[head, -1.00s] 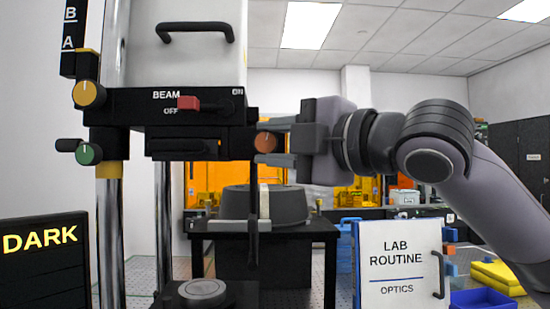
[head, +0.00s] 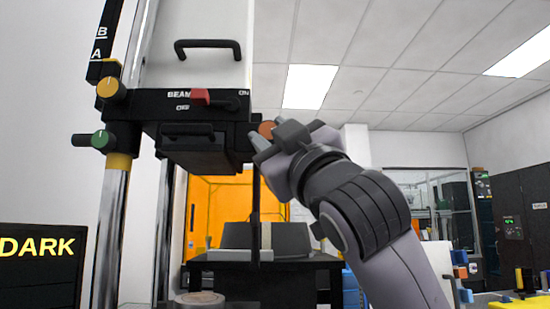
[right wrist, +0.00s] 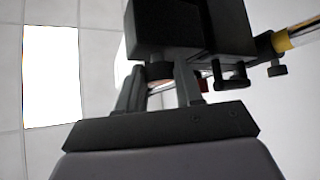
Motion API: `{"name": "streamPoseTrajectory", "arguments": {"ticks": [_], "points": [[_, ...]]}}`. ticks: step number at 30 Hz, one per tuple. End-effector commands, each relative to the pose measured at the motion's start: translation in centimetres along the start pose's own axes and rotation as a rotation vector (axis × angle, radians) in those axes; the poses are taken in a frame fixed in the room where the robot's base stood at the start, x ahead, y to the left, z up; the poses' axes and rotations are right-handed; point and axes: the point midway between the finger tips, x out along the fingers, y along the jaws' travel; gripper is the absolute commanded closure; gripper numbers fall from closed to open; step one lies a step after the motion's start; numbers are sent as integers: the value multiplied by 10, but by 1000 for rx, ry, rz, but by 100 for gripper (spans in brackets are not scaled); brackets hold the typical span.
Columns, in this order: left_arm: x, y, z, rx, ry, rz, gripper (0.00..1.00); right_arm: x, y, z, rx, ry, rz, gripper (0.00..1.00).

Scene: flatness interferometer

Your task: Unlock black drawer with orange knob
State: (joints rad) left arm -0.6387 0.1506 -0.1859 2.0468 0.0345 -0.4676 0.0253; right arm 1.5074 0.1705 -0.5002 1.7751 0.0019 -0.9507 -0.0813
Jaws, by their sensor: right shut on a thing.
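The black drawer (head: 193,148) with its dark bar handle sits under the black housing (head: 150,104) of the instrument in the head view. The orange knob (head: 266,129) is at the right end of that housing, partly hidden by my fingers. My right gripper (head: 268,132) comes from the lower right, tilted, and is shut on the orange knob. In the right wrist view, the fingers (right wrist: 157,88) reach up to the underside of the black housing (right wrist: 165,30); the knob's orange face is hidden there. My left gripper is not in view.
A red beam switch (head: 200,96), a yellow knob (head: 108,87) and a green knob (head: 100,139) are on the instrument. A chrome post (head: 107,225) stands at its left. A dark table (head: 275,275) is behind; a DARK sign (head: 38,247) is lower left.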

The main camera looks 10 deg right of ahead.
Motion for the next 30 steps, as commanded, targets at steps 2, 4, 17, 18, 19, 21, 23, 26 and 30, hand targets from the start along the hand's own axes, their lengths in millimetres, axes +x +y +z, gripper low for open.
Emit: {"name": "streamPoseTrajectory", "arguments": {"ticks": [2, 4, 17, 18, 19, 21, 23, 26, 30], "points": [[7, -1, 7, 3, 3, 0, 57, -2, -7, 3, 52, -2, 39, 95], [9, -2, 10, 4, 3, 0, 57, -2, -7, 2, 88, -2, 76, 95], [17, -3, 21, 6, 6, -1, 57, 0, -7, 1, 225, -3, 220, 95], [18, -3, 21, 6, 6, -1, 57, 0, -7, 0, 231, -3, 226, 95], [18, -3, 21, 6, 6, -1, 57, 0, -7, 0, 234, -3, 229, 95], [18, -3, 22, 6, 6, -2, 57, 0, -7, 0, 239, -3, 235, 95], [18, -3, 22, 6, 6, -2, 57, 0, -6, 0, 241, -3, 239, 95], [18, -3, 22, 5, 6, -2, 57, 1, -6, 0, 242, -3, 241, 95], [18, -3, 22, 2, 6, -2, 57, 1, -6, 0, 241, -3, 241, 95]]}}
